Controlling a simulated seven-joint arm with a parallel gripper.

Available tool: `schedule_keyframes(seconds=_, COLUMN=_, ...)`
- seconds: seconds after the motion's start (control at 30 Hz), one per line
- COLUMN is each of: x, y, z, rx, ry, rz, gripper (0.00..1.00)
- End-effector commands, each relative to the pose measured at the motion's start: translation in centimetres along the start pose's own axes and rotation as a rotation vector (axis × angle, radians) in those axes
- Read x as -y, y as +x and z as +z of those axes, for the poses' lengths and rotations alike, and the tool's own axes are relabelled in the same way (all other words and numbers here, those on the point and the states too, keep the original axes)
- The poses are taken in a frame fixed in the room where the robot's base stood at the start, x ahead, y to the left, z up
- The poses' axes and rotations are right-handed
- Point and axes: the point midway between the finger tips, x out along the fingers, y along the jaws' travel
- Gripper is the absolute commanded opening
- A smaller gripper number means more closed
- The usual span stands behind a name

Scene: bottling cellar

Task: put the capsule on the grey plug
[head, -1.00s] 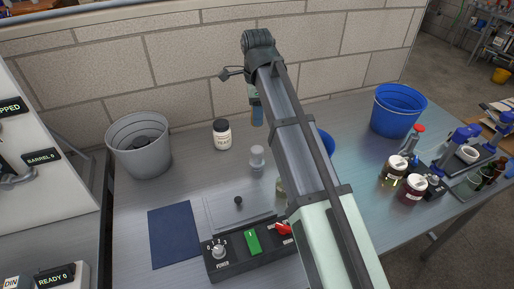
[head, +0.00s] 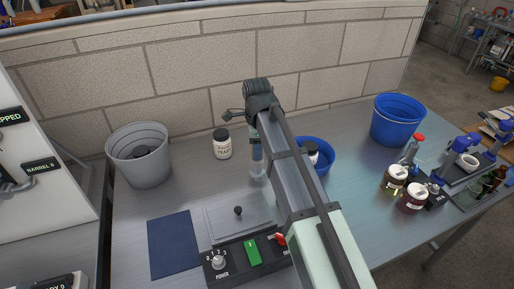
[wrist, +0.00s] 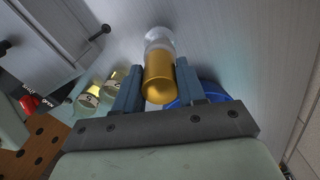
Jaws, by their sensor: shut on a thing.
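My gripper (head: 257,150) is shut on a gold capsule (wrist: 159,78), which is held between its two blue-grey fingers in the wrist view. A clear glass vessel (wrist: 158,38) shows just beyond the capsule; its top is hidden behind the capsule. In the head view the vessel (head: 258,172) stands on the bench directly under my fingertips, and the capsule is too hidden to make out. I see no clear grey plug; it may be the vessel's stopper, covered by the capsule. I cannot tell whether the capsule touches it.
A white jar with a black lid (head: 222,144) stands left of my gripper. A blue bowl (head: 322,163) lies right, partly behind my arm. A grey bucket (head: 130,165), blue bucket (head: 397,120), control box (head: 232,262) and lidded jars (head: 394,180) stand around. The blue mat (head: 173,243) is clear.

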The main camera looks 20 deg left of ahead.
Motion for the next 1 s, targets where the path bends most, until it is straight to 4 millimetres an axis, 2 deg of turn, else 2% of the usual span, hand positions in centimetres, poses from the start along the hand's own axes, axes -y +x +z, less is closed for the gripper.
schedule_keyframes(seconds=0.37, x=0.00, y=0.31, z=0.00, rx=0.000, ry=0.000, rz=0.000, gripper=0.32)
schedule_keyframes(seconds=0.4, x=0.01, y=0.35, z=0.00, rx=0.000, ry=0.000, rz=-0.001, gripper=0.41)
schedule_keyframes(seconds=0.67, x=0.02, y=0.31, z=0.00, rx=0.000, ry=0.000, rz=-0.001, gripper=0.66)
schedule_keyframes(seconds=1.0, x=0.05, y=-0.08, z=0.01, rx=0.000, ry=0.000, rz=-0.001, gripper=0.66)
